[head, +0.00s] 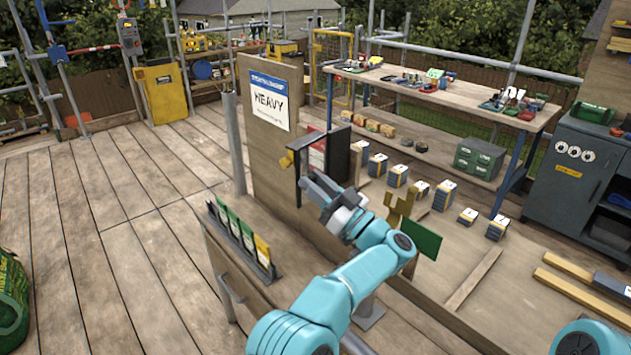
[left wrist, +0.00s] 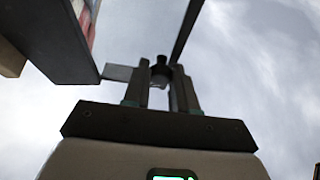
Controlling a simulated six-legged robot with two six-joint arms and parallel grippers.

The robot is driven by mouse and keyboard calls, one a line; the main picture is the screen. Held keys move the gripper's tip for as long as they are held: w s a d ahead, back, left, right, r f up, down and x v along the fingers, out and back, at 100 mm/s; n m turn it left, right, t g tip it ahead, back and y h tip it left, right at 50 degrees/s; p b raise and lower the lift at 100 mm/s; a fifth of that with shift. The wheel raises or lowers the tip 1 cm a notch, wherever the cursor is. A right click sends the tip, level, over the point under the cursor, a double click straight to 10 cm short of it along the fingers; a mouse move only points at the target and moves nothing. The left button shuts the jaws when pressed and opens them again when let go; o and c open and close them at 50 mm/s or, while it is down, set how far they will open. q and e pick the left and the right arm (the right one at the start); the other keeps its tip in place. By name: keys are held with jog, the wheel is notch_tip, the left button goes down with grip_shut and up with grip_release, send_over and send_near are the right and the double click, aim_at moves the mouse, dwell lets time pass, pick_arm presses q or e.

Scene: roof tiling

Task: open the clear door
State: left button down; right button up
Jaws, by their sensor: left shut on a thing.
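The clear door (head: 298,178) shows as a thin dark frame with a see-through pane. It stands out at an angle from a dark box (head: 337,152) mounted at the end of a wooden panel. My left gripper (head: 312,187) is at the door's free side, in front of the box. In the left wrist view its two fingers (left wrist: 160,88) are closed around a small dark knob (left wrist: 160,70). The door's dark edge bar (left wrist: 187,30) runs up beyond the fingers, with a gap between it and the box (left wrist: 48,38). My right gripper is out of view.
A rack of green and yellow cards (head: 240,240) stands on the cabinet in front. A gold bracket (head: 400,207) and green plate (head: 423,239) are right of my left arm. The deck at left is mostly clear.

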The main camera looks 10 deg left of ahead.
pick_arm(q)
jog(key=shift+r, duration=0.1)
dwell(0.3)
jog(key=c, duration=0.9)
grip_release()
jog(key=shift+r, duration=0.25)
notch_tip(320, 180, up, 20)
jog(key=f+p, duration=0.1)
jog(key=p, duration=1)
send_over(316, 145)
jog(key=s, duration=0.6)
jog(key=shift+w+d+r, duration=0.15)
jog(key=shift+d+r, duration=0.1)
jog(key=shift+d, duration=0.15)
